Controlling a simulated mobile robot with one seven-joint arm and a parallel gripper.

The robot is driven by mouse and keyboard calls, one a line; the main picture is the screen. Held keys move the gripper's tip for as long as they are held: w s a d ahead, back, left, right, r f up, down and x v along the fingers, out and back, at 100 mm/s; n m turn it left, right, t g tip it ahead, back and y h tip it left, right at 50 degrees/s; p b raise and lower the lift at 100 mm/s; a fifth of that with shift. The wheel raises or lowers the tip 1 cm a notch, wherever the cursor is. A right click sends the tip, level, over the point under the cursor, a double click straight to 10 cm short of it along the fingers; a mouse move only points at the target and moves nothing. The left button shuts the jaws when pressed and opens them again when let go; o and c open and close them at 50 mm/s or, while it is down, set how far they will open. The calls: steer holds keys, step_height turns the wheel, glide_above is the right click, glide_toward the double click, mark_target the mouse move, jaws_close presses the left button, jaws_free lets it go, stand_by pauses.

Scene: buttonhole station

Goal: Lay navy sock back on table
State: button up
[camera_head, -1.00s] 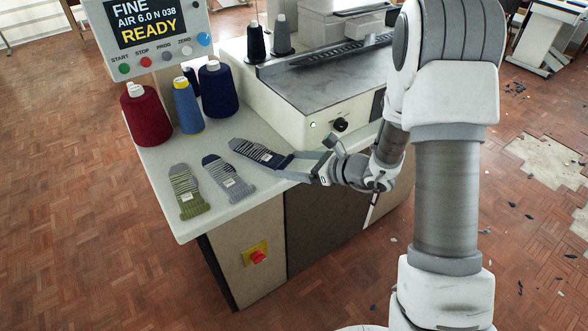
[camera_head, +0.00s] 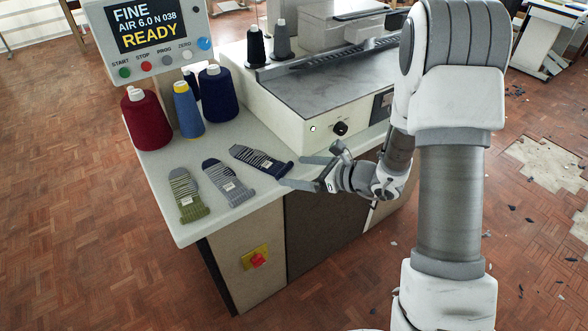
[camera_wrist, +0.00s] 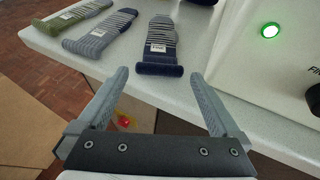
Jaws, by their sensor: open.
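The navy sock (camera_head: 261,160) lies flat on the white table (camera_head: 150,180), the rightmost of three socks, with its cuff near the table's front edge. In the wrist view the navy sock (camera_wrist: 159,45) shows striped, with a white label and a dark cuff. My gripper (camera_head: 292,172) is open and empty, just off the cuff to the right. In the wrist view the two fingers of my gripper (camera_wrist: 157,85) are wide apart, with bare table and the sock's cuff beyond the tips.
A grey sock (camera_head: 228,183) and a green sock (camera_head: 187,194) lie to the left. Thread cones, including a red one (camera_head: 147,118), stand behind. A machine (camera_head: 335,105) stands on the right, and a red button (camera_head: 257,260) is on the table's front panel.

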steer(key=p+v, duration=0.2)
steer(key=v, duration=0.8)
steer(key=s+a+r+n+g+h, duration=0.2)
steer(key=s+a+r+n+g, duration=0.35)
steer(key=s+r+n, duration=0.6)
steer(key=s+d+r+n+t+h, duration=0.3)
steer(key=s+d+r+n+h, duration=0.4)
steer(key=n, duration=0.6)
steer(key=shift+s+d+t+h, duration=0.35)
steer(key=shift+s+d+h, duration=0.7)
steer(key=shift+d+h, duration=0.15)
step_height(320, 180, up, 15)
steer(key=p, duration=1.5)
steer(key=shift+r, duration=0.2)
